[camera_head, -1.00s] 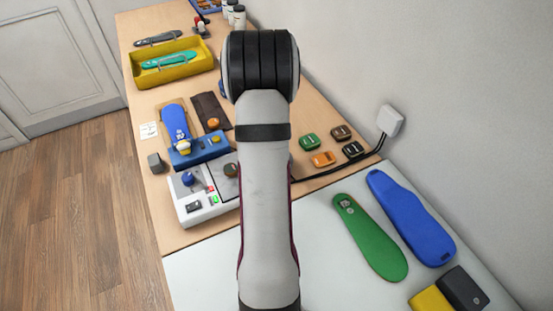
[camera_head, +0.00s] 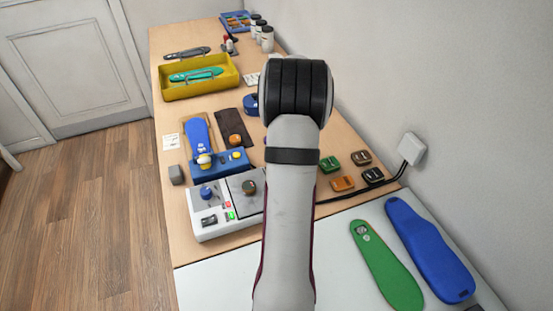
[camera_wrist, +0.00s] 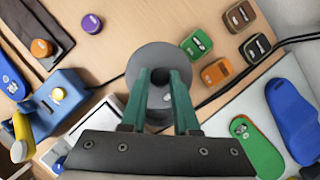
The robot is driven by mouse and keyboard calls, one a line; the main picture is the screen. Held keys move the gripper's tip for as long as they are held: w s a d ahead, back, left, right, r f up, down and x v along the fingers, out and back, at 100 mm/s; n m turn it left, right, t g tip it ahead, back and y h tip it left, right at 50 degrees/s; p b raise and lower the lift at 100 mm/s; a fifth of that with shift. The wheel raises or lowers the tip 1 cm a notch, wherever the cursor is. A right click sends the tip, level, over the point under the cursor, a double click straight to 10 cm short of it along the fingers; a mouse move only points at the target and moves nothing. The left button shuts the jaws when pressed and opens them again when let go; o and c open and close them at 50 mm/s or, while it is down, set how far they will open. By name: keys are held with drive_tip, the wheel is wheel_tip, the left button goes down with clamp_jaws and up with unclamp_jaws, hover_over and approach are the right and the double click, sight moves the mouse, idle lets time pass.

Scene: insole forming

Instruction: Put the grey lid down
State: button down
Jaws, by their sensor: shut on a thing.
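The grey lid (camera_wrist: 158,54) shows in the wrist view as a round disc under my gripper (camera_wrist: 160,78). The two green fingers stand over its middle and are shut on it; the grip itself is partly hidden by the fingers. Wooden tabletop (camera_wrist: 110,62) surrounds the lid in this view. I cannot tell whether the lid touches the table or hangs above it. In the head view my own arm hides the gripper and the lid.
A blue fixture (camera_head: 222,163) and a white control box (camera_head: 212,222) stand left of my arm. Small green, orange and dark pieces (camera_head: 342,184) lie to the right. Green (camera_head: 386,265) and blue (camera_head: 428,250) insoles lie on the white surface. A yellow tray (camera_head: 200,91) is farther back.

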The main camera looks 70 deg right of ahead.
drive_tip(key=w+f, duration=0.2)
drive_tip(key=w, duration=0.1)
drive_tip(key=w+f, duration=0.2)
drive_tip(key=w, duration=0.1)
drive_tip(key=w+f, duration=0.2)
drive_tip(key=w, duration=0.1)
drive_tip(key=shift+w+d, duration=0.35)
drive_tip(key=shift+d, duration=0.05)
drive_tip(key=shift+f, duration=1.9)
drive_tip(key=shift+f, duration=0.1)
drive_tip(key=c, duration=0.7)
unclamp_jaws()
drive_tip(key=shift+o, duration=0.2)
